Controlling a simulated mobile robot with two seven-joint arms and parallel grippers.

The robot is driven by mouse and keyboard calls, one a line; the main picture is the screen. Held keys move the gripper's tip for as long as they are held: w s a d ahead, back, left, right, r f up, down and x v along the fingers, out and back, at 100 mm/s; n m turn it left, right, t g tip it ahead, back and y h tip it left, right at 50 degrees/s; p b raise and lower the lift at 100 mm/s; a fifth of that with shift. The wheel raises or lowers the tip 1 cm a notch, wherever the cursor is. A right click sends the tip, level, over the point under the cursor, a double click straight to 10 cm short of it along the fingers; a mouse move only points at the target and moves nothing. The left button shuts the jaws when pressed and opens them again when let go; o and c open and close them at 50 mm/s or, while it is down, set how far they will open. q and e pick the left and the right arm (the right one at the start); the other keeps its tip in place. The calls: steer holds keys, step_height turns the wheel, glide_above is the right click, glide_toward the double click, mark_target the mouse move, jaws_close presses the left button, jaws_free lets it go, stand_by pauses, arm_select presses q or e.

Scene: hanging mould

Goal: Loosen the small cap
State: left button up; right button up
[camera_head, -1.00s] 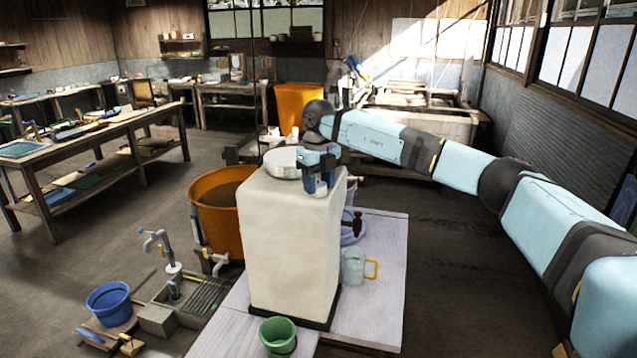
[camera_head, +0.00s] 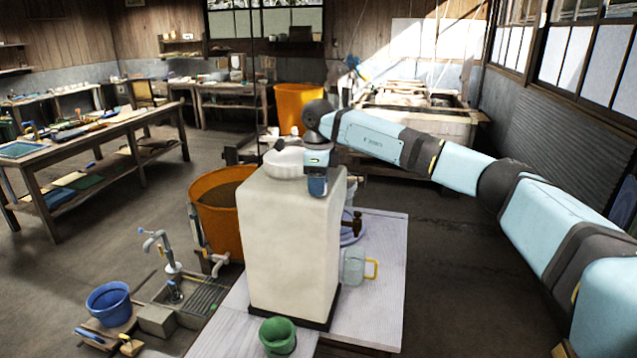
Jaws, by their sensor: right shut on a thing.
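A tall white container (camera_head: 290,245) stands upright on the light table, with a wide white lid (camera_head: 284,166) on its top. My right arm reaches in from the right, and my right gripper (camera_head: 317,188) points down at the top right corner of the container, beside the wide lid. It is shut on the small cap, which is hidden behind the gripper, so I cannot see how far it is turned. My left gripper is not in view.
A glass mug (camera_head: 353,267) with a yellow handle stands right of the container. A green bucket (camera_head: 278,337) is in front of it, and an orange tub (camera_head: 217,232) stands behind left. A blue bucket (camera_head: 109,303) is at lower left. The table (camera_head: 385,300) is clear at right.

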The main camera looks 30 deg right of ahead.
steer(key=shift+r+n, duration=0.1)
steer(key=shift+n, duration=0.3)
steer(key=o, duration=0.9)
steer(key=shift+o, duration=0.2)
step_height(320, 180, up, 14)
steer(key=b, duration=0.2)
